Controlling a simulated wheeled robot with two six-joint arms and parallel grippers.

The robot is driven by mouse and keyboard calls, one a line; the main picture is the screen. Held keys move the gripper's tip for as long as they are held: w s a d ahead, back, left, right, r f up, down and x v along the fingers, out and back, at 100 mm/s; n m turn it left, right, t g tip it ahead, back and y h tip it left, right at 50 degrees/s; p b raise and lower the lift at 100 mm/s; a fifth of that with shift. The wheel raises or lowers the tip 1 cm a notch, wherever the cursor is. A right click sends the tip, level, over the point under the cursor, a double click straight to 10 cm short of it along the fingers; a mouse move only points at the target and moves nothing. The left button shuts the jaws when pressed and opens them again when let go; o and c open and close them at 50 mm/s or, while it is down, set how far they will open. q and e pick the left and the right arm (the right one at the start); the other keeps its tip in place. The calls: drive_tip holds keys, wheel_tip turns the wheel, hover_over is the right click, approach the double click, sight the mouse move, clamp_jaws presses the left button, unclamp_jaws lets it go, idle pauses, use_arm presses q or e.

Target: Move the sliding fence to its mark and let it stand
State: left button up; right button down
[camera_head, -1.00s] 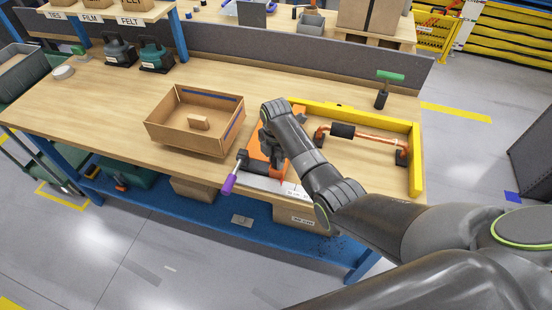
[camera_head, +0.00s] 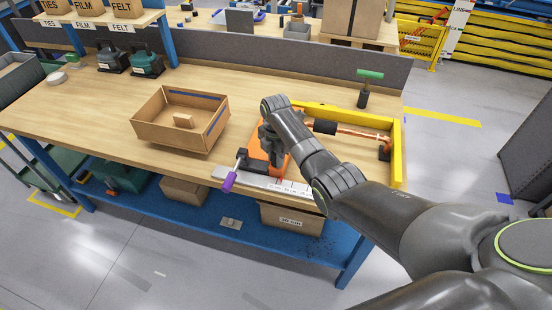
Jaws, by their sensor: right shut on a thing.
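The sliding fence (camera_head: 257,141) is an orange plate with a dark clamp block and a purple-handled lever (camera_head: 229,181) at its front end. It stands across the silver scale (camera_head: 290,187) along the bench's front edge. My right gripper (camera_head: 274,160) comes down over the fence and is shut on it; the wrist hides the exact grip and part of the plate. The scale's left end shows to the left of the purple handle. Its mark is too small to make out. My left gripper is not in view.
A yellow L-shaped stop (camera_head: 396,150) borders the area right of the fence, with a copper pipe assembly (camera_head: 352,134) partly behind my arm. An open cardboard box (camera_head: 180,119) stands to the left. A green-topped tool (camera_head: 366,87) stands at the back.

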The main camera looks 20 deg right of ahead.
drive_tip(key=c, duration=1.6)
unclamp_jaws()
drive_tip(key=o, duration=0.4)
drive_tip(key=shift+o, duration=0.2)
drive_tip(key=shift+a, duration=0.1)
drive_tip(key=shift+r, duration=0.2)
wheel_tip(320, 180, up, 11)
drive_tip(key=shift+w+r+b, duration=0.1)
drive_tip(key=shift+r+b, duration=0.05)
drive_tip(key=shift+b, duration=0.8)
use_arm(q)
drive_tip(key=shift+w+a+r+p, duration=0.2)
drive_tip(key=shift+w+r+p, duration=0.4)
drive_tip(key=shift+p, duration=0.6)
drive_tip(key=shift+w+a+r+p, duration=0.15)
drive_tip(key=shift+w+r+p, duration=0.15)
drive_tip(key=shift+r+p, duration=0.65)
use_arm(e)
drive_tip(key=shift+r, duration=2.85)
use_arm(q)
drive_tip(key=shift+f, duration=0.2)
